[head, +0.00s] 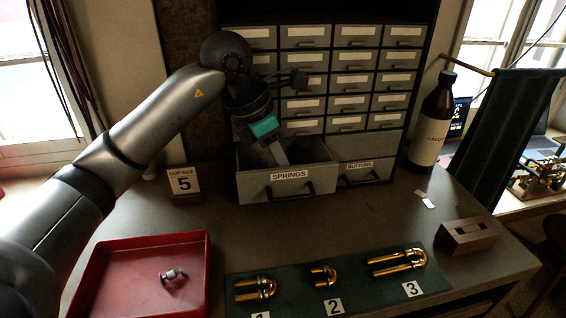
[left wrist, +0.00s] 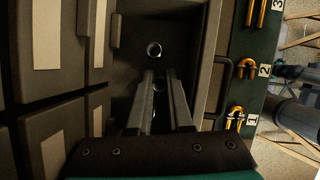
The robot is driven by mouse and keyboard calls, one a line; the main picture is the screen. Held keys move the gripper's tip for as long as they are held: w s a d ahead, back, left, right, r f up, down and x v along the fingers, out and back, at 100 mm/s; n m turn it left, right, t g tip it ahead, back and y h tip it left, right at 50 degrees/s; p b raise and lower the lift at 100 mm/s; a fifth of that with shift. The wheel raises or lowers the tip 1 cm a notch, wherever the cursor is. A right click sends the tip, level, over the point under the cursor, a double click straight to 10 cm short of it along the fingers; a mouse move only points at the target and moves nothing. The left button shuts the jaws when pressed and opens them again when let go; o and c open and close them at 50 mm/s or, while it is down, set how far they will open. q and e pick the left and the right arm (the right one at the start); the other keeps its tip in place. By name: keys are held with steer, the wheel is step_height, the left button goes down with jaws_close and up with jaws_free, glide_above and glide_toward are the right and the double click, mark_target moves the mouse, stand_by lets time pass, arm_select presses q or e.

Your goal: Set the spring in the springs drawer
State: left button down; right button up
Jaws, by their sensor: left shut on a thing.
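The springs drawer (head: 265,186) is pulled open at the lower left of the grey cabinet, its front labelled SPRINGS. My left gripper (head: 280,158) reaches down into its opening; the fingertips are largely hidden in the head view. In the left wrist view, my left gripper (left wrist: 160,78) has its fingers close together on a small shiny piece, apparently the spring (left wrist: 157,87), mostly hidden between them. A separate small silver ring-shaped piece (left wrist: 153,49) shows just beyond the fingertips, inside the drawer. My right gripper is not in view.
The buttons drawer (head: 365,174) is beside the springs drawer. Brass tubes lie on a green mat (head: 295,300) with numbers. A brown bottle (head: 432,120), a slotted block (head: 467,237) and a cup size card (head: 184,182) stand around.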

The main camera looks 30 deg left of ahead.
arm_select(q)
steer(key=shift+f, duration=0.2)
steer(key=c, duration=1.1)
jaws_free()
steer(key=shift+r, duration=0.1)
steer(key=shift+r, duration=0.25)
steer(key=v, duration=1.1)
steer(key=shift+r, duration=0.3)
steer(key=shift+s+a, duration=0.1)
steer(key=shift+a, duration=0.05)
